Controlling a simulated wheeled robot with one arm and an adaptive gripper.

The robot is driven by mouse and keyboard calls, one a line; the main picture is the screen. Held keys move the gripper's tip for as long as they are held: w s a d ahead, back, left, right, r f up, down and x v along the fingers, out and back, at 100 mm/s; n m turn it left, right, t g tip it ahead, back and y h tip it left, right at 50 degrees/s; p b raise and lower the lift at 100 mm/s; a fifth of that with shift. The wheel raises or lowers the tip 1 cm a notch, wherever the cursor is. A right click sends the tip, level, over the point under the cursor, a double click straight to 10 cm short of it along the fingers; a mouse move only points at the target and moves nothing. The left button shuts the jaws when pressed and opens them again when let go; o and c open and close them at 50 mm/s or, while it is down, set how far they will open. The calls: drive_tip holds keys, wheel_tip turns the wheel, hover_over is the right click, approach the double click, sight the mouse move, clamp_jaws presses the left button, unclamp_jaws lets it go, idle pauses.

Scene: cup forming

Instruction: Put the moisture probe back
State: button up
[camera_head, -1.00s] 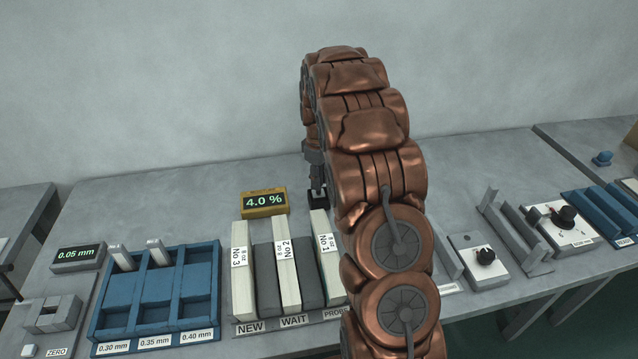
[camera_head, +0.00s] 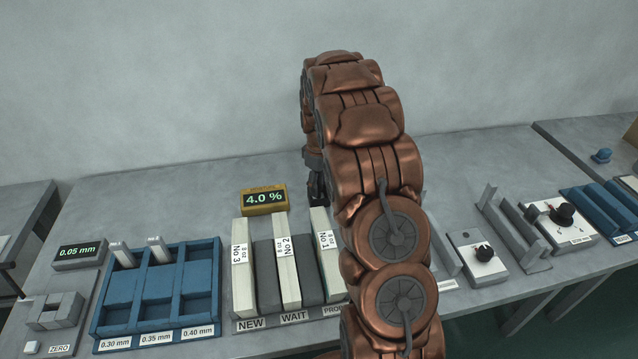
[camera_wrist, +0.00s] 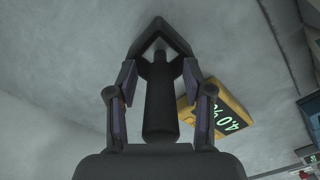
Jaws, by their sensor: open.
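The yellow moisture meter (camera_head: 264,199) stands at the back of the bench and reads 4.0 %. It also shows right of my gripper in the wrist view (camera_wrist: 222,105). My gripper (camera_head: 318,192) is low, just right of the meter and behind the No 1 block, partly hidden by my arm. In the wrist view my gripper (camera_wrist: 158,72) is open, its fingers either side of a dark upright piece (camera_wrist: 160,105). I cannot tell whether this piece is the probe or whether the fingers touch it.
Pale blocks No 3 (camera_head: 242,265), No 2 (camera_head: 286,262) and No 1 (camera_head: 325,255) stand in the rack in front. A blue compartment tray (camera_head: 205,285) is left. A knob box (camera_head: 480,262) is right of my arm. The bench behind the blue tray is clear.

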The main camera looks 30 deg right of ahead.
wheel_tip(320, 180, up, 12)
drive_tip(key=b, duration=0.2)
drive_tip(key=shift+b, duration=0.3)
drive_tip(key=shift+r, duration=0.15)
drive_tip(key=shift+s+a+r, duration=0.2)
drive_tip(key=shift+a, duration=0.15)
drive_tip(key=s+a+r+m, duration=0.1)
drive_tip(key=s+a+r, duration=0.2)
drive_tip(key=s+a, duration=0.55)
drive_tip(key=s+a+f+m, duration=0.1)
drive_tip(key=s+a, duration=0.4)
drive_tip(key=s, duration=0.4)
drive_tip(key=s+a+f+m+g, duration=0.1)
drive_tip(key=s+a, duration=0.4)
drive_tip(key=s, duration=0.5)
drive_tip(key=s+a+f+m, duration=0.1)
drive_tip(key=s+a, duration=0.4)
drive_tip(key=s, duration=0.5)
drive_tip(key=shift+f+g, duration=0.35)
drive_tip(key=shift+g, duration=0.05)
